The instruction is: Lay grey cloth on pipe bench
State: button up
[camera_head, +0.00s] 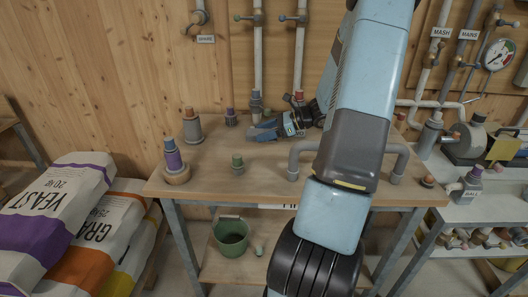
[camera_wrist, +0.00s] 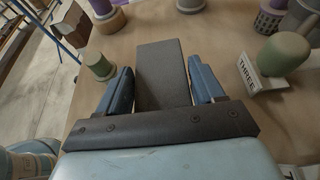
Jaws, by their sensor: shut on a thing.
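My gripper (camera_head: 262,131) is low over the back middle of the wooden bench (camera_head: 215,172), whose front label is mostly hidden by my arm. In the wrist view its two blue fingers (camera_wrist: 163,85) stand on either side of a flat dark grey folded piece, which I take for the grey cloth (camera_wrist: 160,65). The cloth reaches a little beyond the fingertips, with bench top below it. I cannot tell whether it touches the bench. The cloth is not clear in the head view.
Capped pipe fittings stand around the gripper, among them a green-capped one (camera_head: 238,163) and a purple one on a round base (camera_head: 174,162). A grey bent pipe (camera_head: 301,155) stands to the right. Feed sacks (camera_head: 65,215) lie at left.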

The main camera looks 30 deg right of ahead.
aim_at(266, 155)
jog(key=f, duration=0.3)
jog(key=shift+s+d+f, duration=0.1)
jog(key=shift+d+f, duration=0.1)
jog(key=shift+f, duration=2.15)
jog(key=o, duration=1)
